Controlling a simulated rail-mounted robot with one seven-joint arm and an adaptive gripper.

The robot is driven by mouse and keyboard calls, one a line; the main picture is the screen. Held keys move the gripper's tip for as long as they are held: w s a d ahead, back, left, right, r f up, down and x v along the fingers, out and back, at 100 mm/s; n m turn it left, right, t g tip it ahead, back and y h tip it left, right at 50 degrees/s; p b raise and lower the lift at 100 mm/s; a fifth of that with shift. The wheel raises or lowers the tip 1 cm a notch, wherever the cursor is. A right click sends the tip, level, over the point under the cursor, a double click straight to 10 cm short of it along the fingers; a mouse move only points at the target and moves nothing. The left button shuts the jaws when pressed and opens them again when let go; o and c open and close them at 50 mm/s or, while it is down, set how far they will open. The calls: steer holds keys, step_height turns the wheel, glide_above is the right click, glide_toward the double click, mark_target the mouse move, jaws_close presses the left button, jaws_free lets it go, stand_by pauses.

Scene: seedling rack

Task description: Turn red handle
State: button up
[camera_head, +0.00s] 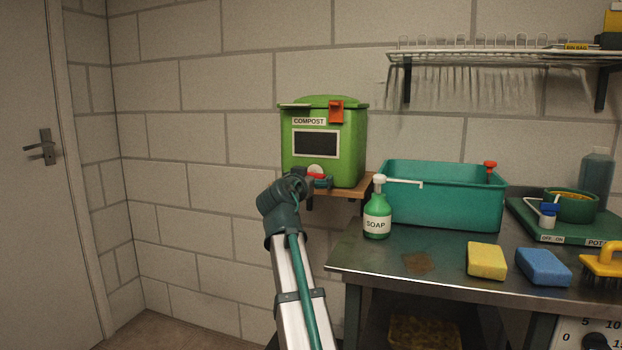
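A green compost bin (352,150) stands on a small wooden wall shelf (350,190). A small red handle (317,175) shows low on the bin's front, beside a pale round part. My arm reaches up to this spot, and my gripper (322,183) is right at the red handle, partly hidden behind my own wrist. I cannot tell whether it touches the handle or whether its fingers are open. An orange-red latch (336,112) hangs at the bin's lid. Another red handle (490,167) sticks up at the teal tub's right end.
A steel table (445,262) at right holds the teal tub (440,205), a green soap bottle (377,222), a yellow sponge (487,261), a blue sponge (543,266) and a yellow brush (605,262). A wire rack (500,57) hangs above. The wall left of the bin is clear.

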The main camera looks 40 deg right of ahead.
steer(key=v, duration=1.2)
steer(key=shift+w, duration=0.1)
stand_by(0.4)
